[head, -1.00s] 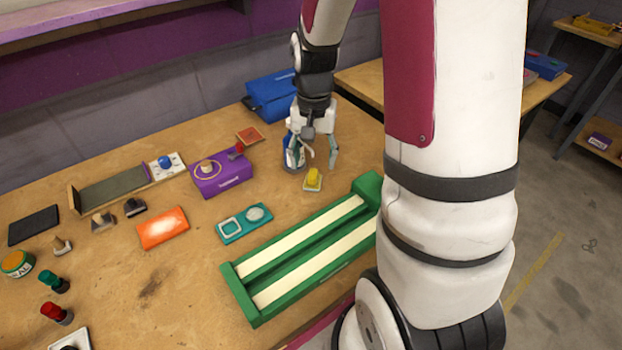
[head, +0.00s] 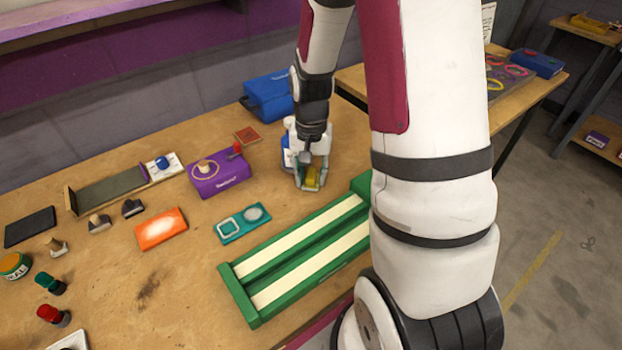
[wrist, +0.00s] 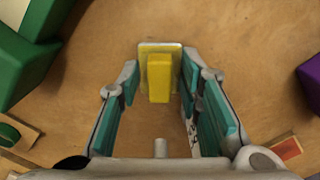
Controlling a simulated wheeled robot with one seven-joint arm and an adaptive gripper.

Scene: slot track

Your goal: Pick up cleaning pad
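The cleaning pad (head: 312,178) has a yellow block grip on a flat pale base. It lies on the wooden table behind the green slot track (head: 254,317). My gripper (head: 312,182) is lowered over the pad and partly hides it in the head view. In the wrist view the pad (wrist: 159,76) lies at the mouth of my gripper (wrist: 158,88). The two teal-lined fingers are apart, one on each side of the yellow grip, with a visible gap to it.
A white and blue bottle (head: 287,150) stands close beside my gripper. A purple box (head: 220,181) and a teal tray (head: 230,228) lie to the left. A small red-brown tile (head: 248,136) and a blue case (head: 268,97) are farther back.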

